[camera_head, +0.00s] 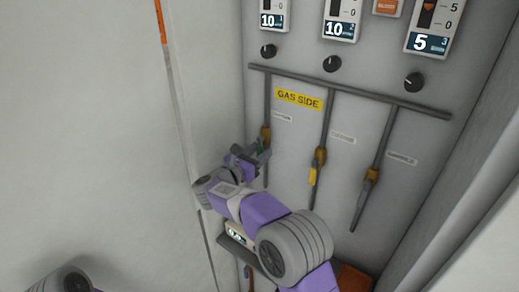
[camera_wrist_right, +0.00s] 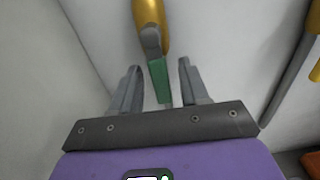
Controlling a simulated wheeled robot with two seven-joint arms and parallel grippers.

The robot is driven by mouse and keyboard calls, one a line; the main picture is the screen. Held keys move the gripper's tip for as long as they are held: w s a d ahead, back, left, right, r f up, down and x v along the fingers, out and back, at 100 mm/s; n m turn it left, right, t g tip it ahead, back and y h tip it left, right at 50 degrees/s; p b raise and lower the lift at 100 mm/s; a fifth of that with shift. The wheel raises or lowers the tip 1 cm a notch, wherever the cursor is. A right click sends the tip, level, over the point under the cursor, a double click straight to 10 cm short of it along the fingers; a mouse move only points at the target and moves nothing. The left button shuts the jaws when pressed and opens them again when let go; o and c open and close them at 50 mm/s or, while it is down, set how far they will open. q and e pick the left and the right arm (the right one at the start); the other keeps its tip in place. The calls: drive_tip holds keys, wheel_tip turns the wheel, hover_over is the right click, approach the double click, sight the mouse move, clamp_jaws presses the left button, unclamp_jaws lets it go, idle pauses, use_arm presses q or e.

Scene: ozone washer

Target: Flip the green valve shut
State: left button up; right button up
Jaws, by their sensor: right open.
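The green valve is the leftmost of the three valves on the wall panel. Its brass body (camera_head: 265,132) shows in the head view, with the handle mostly hidden by my right gripper (camera_head: 259,154). In the right wrist view the green handle (camera_wrist_right: 159,82) hangs down from a grey joint under the brass body (camera_wrist_right: 149,12). My right gripper (camera_wrist_right: 160,65) is open there, with one finger on each side of the handle. I see gaps beside the handle, so the fingers are not shut on it. My left gripper is out of view.
Black knobs (camera_head: 332,64) and gauges sit above. A wall panel (camera_head: 100,130) stands close on the left. A small display box (camera_head: 237,238) is below.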

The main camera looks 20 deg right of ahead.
drive_tip(key=shift+w+d+r, duration=0.1)
drive_tip(key=shift+w+d, duration=0.05)
drive_tip(key=shift+d, duration=0.15)
clamp_jaws()
drive_tip(key=shift+d, duration=0.1)
